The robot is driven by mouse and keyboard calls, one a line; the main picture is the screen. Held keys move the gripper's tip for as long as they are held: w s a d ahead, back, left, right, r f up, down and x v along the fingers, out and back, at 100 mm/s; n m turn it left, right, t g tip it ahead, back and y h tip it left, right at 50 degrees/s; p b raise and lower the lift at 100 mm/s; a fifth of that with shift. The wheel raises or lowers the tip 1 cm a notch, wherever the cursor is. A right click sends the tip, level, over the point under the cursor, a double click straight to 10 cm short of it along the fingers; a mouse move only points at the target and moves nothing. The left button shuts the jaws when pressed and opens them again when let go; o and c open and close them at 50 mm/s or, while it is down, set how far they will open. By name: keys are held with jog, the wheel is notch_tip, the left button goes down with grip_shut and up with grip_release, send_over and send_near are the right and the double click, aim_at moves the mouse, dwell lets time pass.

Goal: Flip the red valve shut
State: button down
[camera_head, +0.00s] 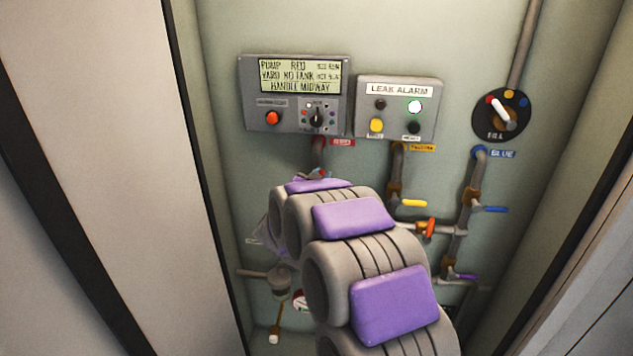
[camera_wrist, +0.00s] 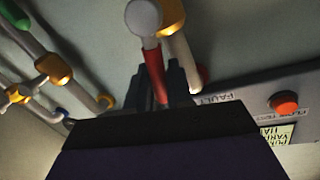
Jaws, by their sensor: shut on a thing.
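The red valve handle (camera_wrist: 154,68) shows in the wrist view, in front of a brass-coloured pipe fitting (camera_wrist: 173,17). A round grey knob or valve end (camera_wrist: 144,17) sits at the top of the handle. My gripper (camera_wrist: 164,82) is shut on the red handle, its dark fingers on either side of it. In the head view my grey and purple arm covers most of the valve and the gripper. The red-labelled pipe (camera_head: 319,152) shows above the arm. The display panel (camera_head: 298,92) reads "HANDLE MIDWAY".
The leak alarm box (camera_head: 396,107) has a lit green lamp. Right of the arm are the yellow handle (camera_head: 414,203), an orange handle (camera_head: 428,228), the blue handle (camera_head: 494,209) and a purple handle (camera_head: 463,277). The fill dial (camera_head: 501,113) is at upper right. Side walls close in the bay.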

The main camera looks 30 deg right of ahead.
jog(key=s+d+f+m+y+b, duration=0.2)
jog(key=f+m+b, duration=0.3)
jog(key=m+b, duration=0.7)
jog(key=shift+s+d+f+m+t+y, duration=0.3)
jog(key=shift+d+f+y, duration=0.1)
jog(key=shift+d+y, duration=0.4)
jog(key=shift+w, duration=0.1)
jog(key=c, duration=1.2)
grip_release()
jog(key=shift+o, duration=0.2)
jog(key=v, duration=1.7)
jog(key=shift+p, duration=0.3)
